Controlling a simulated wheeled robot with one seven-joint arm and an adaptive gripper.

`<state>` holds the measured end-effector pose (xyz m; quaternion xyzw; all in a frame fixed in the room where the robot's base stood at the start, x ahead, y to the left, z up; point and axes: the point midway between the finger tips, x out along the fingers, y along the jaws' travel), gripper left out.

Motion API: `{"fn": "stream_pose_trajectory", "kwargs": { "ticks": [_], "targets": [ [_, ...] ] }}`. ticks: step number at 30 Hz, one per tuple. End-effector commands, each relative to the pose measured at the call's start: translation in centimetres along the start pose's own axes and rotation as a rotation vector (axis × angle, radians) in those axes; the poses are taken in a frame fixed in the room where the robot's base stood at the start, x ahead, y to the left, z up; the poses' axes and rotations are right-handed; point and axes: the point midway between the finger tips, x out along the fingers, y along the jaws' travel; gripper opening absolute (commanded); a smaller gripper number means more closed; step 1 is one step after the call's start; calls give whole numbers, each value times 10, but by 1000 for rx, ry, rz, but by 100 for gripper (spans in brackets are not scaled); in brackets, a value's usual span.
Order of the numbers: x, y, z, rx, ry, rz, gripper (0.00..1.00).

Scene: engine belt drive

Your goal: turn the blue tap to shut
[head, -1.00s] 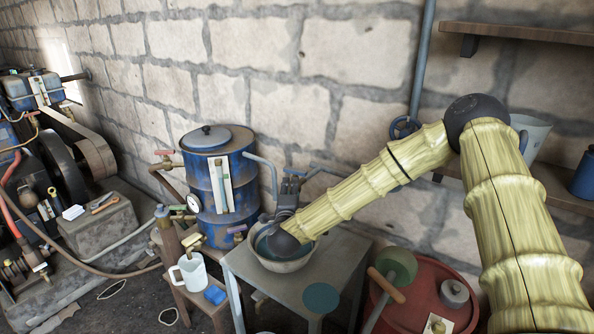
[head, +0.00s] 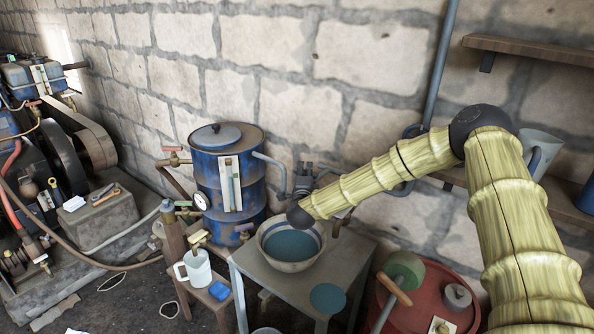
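My gripper (head: 303,178) is small and dark at the far end of my arm, above the back rim of the bowl. Its fingers point away toward the wall, and I cannot tell whether they are open or shut. A bluish piece that may be the tap's handle (head: 322,174) shows just right of the fingers, mostly hidden by my arm. I cannot tell whether they touch. A spout-like end (head: 337,229) shows below my arm, right of the bowl. A blue wheel (head: 411,131) on the wall pipe is partly hidden behind my arm.
A bowl of bluish liquid (head: 270,229) stands on a grey table (head: 345,262). A blue drum (head: 205,170) stands behind left, with a red-handled tap (head: 173,150) and a purple-handled tap (head: 243,228). A white jug (head: 197,270) is front left, a red drum (head: 430,318) front right.

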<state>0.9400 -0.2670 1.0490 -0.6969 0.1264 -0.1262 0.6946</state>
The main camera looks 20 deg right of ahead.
Motion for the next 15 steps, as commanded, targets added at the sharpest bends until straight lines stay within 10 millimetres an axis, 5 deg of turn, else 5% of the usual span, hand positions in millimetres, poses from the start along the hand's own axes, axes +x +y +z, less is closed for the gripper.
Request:
{"fn": "stream_pose_trajectory", "kwargs": {
  "ticks": [8, 13, 15],
  "targets": [
    [0, -1, -4, 3, 1, -1, 34],
    [0, 0, -4, 3, 1, -1, 3],
    [0, -1, -4, 3, 1, -1, 0]
  ]
}}
